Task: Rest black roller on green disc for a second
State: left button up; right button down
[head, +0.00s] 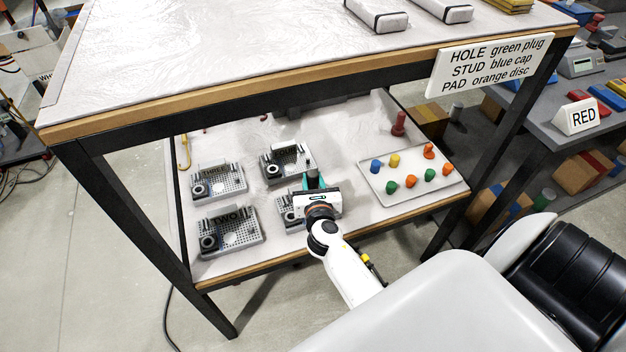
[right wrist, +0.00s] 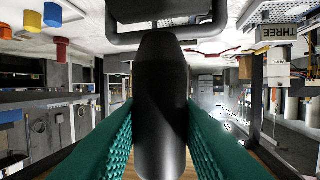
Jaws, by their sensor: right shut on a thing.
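My right gripper (head: 316,192) is over the lower shelf, at the front right fixture. In the right wrist view its green pads are shut on a long, dark, rounded thing (right wrist: 160,110), which looks like the black roller. In the head view the gripper mostly hides it. Two small green pieces, one nearer (head: 392,187) and one farther right (head: 430,174), stand on a white tray; I cannot tell whether either is the green disc. My left gripper is not in view.
Fixtures marked TWO (head: 230,230) and THREE (head: 215,180), and another (head: 287,162), stand around the gripper. The white tray (head: 377,199) holds several coloured pieces. A red piece (head: 398,124) stands behind it. The upper shelf's front edge (head: 300,88) and black legs frame the opening.

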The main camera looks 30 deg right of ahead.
jog(key=shift+f+b, duration=2.55)
jog(key=shift+f, duration=0.6)
jog(key=shift+f+b, duration=0.35)
jog(key=shift+f, duration=0.05)
jog(key=shift+s+a, duration=0.1)
jog(key=shift+s, duration=0.25)
jog(key=shift+w, duration=0.3)
jog(key=shift+s+p, duration=0.2)
jog(key=shift+p, duration=0.15)
notch_tip(320, 180, up, 7)
jog(key=p, duration=0.7)
jog(key=shift+r, duration=0.15)
dwell(0.6)
